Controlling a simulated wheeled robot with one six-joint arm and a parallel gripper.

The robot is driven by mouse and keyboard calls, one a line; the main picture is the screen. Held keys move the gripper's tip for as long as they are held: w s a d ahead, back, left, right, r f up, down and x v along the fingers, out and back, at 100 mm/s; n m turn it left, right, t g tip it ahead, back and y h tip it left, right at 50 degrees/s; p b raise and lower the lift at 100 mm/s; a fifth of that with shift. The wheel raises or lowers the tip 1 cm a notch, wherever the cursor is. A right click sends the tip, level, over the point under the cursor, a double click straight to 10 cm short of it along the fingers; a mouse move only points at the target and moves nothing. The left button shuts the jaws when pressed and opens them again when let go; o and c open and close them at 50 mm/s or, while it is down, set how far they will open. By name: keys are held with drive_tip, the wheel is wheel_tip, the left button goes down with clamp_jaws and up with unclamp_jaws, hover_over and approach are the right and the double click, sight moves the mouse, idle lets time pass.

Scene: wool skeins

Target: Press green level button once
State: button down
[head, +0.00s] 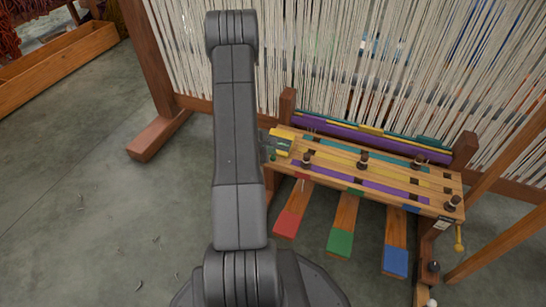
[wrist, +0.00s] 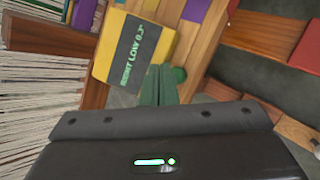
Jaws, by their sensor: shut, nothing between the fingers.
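A yellow box (head: 282,141) sits at the left end of the wooden loom bench. In the head view my arm hides most of the gripper.
Red (head: 287,224), green (head: 340,243) and blue (head: 395,262) pedals slope out below the bench (head: 430,182). Several dark pegs stand on the bench top. Loom threads (head: 330,60) rise behind. The floor at left is mostly clear.

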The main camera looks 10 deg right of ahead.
wheel_tip(320, 180, up, 5)
drive_tip(key=shift+p, duration=0.95)
drive_tip(key=shift+f, duration=0.15)
drive_tip(key=shift+f+b, duration=0.35)
drive_tip(key=shift+f, duration=0.8)
drive_tip(key=shift+r+p, duration=0.45)
drive_tip(key=shift+p, duration=1)
drive_tip(key=shift+f+p, duration=0.2)
drive_tip(key=shift+p, duration=1.05)
